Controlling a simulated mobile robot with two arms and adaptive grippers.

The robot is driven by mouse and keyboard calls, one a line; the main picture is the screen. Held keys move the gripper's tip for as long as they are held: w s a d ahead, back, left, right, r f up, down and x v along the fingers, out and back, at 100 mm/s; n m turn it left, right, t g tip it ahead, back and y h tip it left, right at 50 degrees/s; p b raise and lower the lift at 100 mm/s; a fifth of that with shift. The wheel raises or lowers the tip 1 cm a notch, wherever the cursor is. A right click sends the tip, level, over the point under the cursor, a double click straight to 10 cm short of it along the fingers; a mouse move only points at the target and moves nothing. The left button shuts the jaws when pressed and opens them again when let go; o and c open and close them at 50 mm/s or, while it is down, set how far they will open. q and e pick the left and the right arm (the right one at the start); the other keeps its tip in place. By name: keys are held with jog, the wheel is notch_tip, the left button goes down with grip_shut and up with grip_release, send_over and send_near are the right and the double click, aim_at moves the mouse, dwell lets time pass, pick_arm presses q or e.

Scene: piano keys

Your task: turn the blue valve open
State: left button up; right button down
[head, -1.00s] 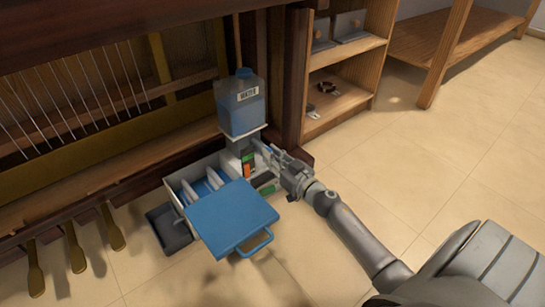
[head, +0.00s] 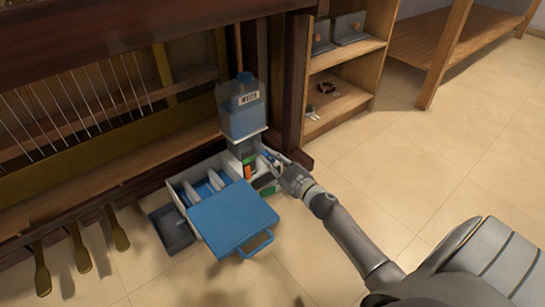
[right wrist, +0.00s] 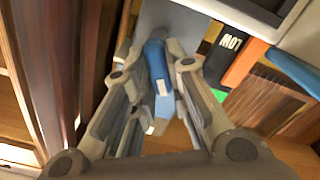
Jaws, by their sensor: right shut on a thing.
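The blue valve (right wrist: 157,65) shows in the right wrist view between the fingers of my right gripper (right wrist: 152,60). The gripper is shut on it, with a finger on each side. In the head view my right gripper (head: 273,162) is at the right side of the white device (head: 243,148), below the blue bottle (head: 242,108). The valve is mostly hidden there by the gripper. My left gripper is not in view.
A blue lid with a handle (head: 232,217) sticks out at the front of the device's white box. Piano pedals (head: 77,248) and a grey tray (head: 172,230) are to the left. A wooden shelf (head: 340,105) stands behind on the right. The tiled floor at right is clear.

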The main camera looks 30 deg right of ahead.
jog(key=n, duration=0.5)
jog(key=shift+a+n+p, duration=0.15)
jog(key=shift+n+p, duration=0.15)
jog(key=shift+p, duration=0.1)
jog(key=n, duration=0.6)
jog(key=shift+f, duration=0.25)
jog(key=shift+n, duration=0.3)
jog(key=c, duration=1.4)
grip_release()
jog(key=shift+s, duration=0.1)
jog(key=s, duration=0.8)
jog(key=s+d, duration=0.1)
jog(key=s, duration=0.2)
jog(key=shift+s, duration=0.4)
